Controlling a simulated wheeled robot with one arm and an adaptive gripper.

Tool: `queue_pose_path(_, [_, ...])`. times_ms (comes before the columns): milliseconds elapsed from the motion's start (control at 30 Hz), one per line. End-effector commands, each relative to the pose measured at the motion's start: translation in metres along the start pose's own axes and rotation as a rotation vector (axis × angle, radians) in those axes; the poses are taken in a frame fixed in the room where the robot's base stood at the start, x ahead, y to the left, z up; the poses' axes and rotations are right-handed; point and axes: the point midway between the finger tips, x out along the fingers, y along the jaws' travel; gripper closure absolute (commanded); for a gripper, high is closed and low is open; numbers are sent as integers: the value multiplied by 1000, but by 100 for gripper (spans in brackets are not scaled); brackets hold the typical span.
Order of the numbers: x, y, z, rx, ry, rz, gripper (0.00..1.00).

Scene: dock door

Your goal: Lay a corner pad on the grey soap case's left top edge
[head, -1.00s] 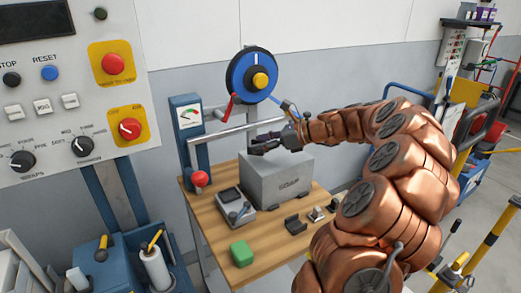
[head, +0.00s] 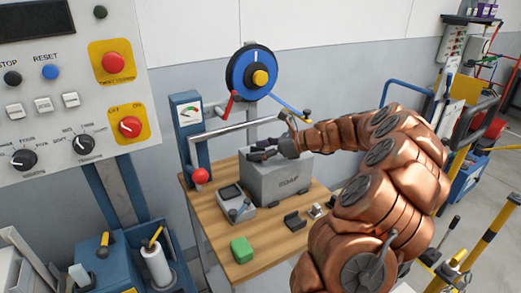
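Whether the gripper is open or shut is too small to tell. A black corner pad (head: 294,221) lies on the bench in front of the case. My wrist and arm hide the case's right rear top.
On the wooden bench (head: 212,222) are a green block (head: 241,250), a grey device (head: 236,203) and a small metal part (head: 315,210). A blue strap reel (head: 256,74) and a horizontal metal bar (head: 228,132) stand behind. A red knob (head: 200,176) is at the left.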

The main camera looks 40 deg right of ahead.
Motion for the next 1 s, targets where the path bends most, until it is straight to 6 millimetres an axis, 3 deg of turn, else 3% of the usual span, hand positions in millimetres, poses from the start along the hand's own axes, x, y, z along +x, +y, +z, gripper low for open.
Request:
queue_pose_path(100, [0,0,0,0,0,0,24])
queue_pose_path(533, [-5,0,2,-1,0,-1,24])
queue_pose_path(667, [-22,0,2,-1,-1,-1,24])
queue_pose_path(1000, [-87,-1,1,-1,0,-4,24])
